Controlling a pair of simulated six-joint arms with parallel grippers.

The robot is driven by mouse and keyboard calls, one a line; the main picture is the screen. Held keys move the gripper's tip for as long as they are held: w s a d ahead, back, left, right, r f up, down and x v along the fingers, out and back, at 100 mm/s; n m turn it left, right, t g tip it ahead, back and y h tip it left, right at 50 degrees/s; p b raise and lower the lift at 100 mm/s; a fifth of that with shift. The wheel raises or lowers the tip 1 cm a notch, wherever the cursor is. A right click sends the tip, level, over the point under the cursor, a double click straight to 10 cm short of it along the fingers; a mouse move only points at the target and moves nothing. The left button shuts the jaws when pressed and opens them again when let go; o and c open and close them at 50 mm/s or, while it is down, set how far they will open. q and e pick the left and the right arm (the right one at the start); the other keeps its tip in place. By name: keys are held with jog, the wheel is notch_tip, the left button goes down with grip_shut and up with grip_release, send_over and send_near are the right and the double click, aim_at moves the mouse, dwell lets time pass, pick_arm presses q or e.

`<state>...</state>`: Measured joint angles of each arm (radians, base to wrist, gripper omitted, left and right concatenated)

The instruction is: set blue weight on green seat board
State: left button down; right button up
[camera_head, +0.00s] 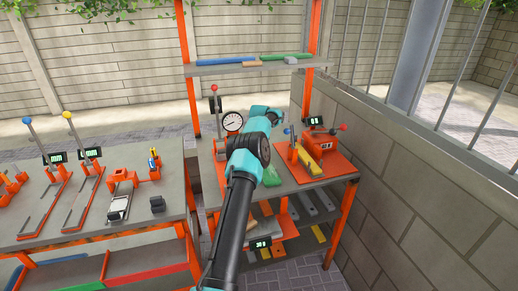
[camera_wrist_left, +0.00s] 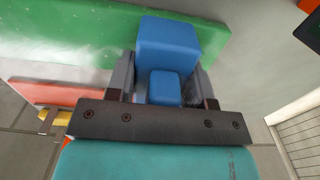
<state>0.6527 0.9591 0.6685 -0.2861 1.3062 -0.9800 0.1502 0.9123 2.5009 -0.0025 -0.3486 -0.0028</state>
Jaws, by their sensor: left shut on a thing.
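In the left wrist view, a blue weight (camera_wrist_left: 168,45), a large block with a smaller block on its near side, sits between the two fingers of my left gripper (camera_wrist_left: 165,80). The fingers are shut on it. A long green board (camera_wrist_left: 70,42) lies just beyond the weight and spans much of the picture. I cannot tell whether the weight touches it. In the head view, my left arm covers the gripper and the weight; a green piece (camera_head: 270,178) shows beside the arm on the rack. My right gripper is in neither view.
A dial gauge (camera_head: 232,122) and an orange fixture (camera_head: 318,143) with a red knob stand on the rack around my arm. An upper shelf (camera_head: 240,67) crosses above. A bench (camera_head: 90,228) with lever tools is at left, a block wall (camera_head: 410,180) at right.

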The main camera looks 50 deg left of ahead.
pick_arm(q)
jog(key=c, duration=0.9)
grip_release()
jog(key=o, duration=0.5)
jog(key=shift+f, duration=0.1)
jog(key=shift+c, duration=0.2)
jog(key=shift+o, duration=0.2)
jog(key=shift+f, duration=0.2)
jog(key=o, duration=0.4)
jog(key=shift+r, duration=0.1)
jog(key=shift+r, duration=0.1)
jog(key=shift+r, duration=3.4)
